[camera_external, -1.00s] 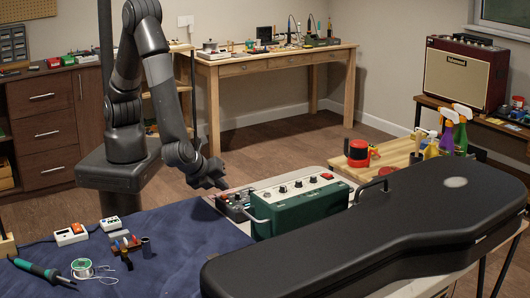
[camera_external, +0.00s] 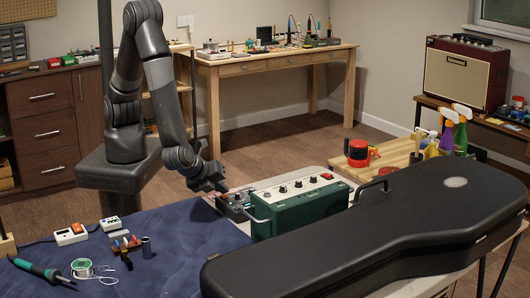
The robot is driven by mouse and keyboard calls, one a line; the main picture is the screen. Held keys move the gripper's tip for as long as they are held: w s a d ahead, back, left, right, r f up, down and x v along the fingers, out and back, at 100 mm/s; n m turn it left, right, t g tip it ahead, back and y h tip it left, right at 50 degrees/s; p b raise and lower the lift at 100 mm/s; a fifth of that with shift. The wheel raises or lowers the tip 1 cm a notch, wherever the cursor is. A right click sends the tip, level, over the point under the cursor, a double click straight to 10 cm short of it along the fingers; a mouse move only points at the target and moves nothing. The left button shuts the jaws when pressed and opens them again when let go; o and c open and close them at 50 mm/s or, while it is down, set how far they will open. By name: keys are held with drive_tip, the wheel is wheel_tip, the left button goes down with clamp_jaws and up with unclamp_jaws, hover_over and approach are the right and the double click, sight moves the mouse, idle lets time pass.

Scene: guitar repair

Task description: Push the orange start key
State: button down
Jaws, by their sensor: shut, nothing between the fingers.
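A small white box with an orange key (camera_external: 77,227) on its top stands on the blue mat at the left. It looks like the start key, but its markings are too small to read. My gripper (camera_external: 222,187) is shut and empty. It points down and to the right, near the small dark device (camera_external: 236,207) left of the green box. I cannot tell whether the fingertips touch that device. My gripper is well to the right of the white box and apart from it.
The green box (camera_external: 300,213) has black knobs and a red switch (camera_external: 326,176). A black guitar case (camera_external: 370,240) fills the front right. A second white box (camera_external: 110,223), a solder spool (camera_external: 82,268) and a green-handled iron (camera_external: 40,270) lie on the blue mat (camera_external: 185,260).

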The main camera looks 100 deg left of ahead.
drive_tip(key=shift+f, duration=0.1)
idle(0.3)
drive_tip(key=shift+r, duration=0.65)
drive_tip(key=shift+r, duration=0.1)
drive_tip(key=shift+r, duration=2.9)
